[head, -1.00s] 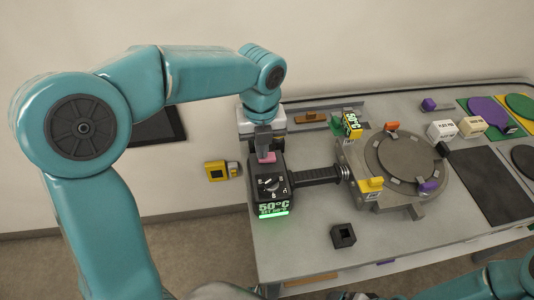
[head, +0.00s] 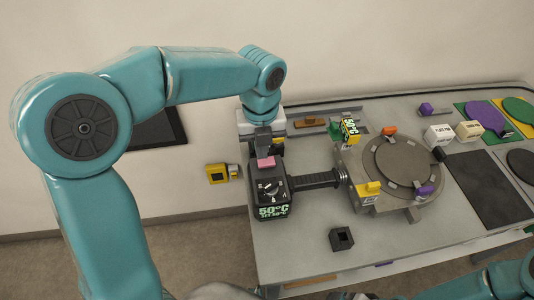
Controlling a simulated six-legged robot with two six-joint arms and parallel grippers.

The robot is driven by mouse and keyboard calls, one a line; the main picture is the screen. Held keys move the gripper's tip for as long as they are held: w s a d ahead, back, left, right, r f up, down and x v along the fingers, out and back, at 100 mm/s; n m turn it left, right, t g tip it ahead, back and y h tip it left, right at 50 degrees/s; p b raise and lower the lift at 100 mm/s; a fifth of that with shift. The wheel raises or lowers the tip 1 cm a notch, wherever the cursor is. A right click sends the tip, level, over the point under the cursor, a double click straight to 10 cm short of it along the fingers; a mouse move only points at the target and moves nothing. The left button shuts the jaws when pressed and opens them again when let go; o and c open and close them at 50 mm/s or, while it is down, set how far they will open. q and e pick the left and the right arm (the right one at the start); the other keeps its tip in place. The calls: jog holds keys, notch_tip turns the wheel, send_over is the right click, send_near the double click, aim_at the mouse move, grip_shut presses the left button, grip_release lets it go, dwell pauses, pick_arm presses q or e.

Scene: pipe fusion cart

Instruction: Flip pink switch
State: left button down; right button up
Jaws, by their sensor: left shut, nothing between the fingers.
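The pink switch (head: 266,162) sits on top of the black heater unit (head: 272,188) at the left end of the cart. The unit has a dial and a display (head: 271,212) reading 50°C. Its band is dark and the digits are pale green. My left gripper (head: 263,148) points down just behind the pink switch, shut and empty. Whether its fingertips touch the switch cannot be told. My right gripper is not in view; only part of my right arm shows at the lower right.
A black handle (head: 316,179) links the unit to a round grey fixture (head: 400,168) with orange, yellow and purple tabs. A black block (head: 342,238) lies on the front cart top (head: 300,240). A yellow wall box (head: 216,173) is left.

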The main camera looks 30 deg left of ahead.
pick_arm(q)
jog(key=shift+r+p, duration=1.85)
jog(key=shift+r, duration=0.5)
jog(key=shift+f, duration=0.1)
jog(key=shift+f, duration=0.1)
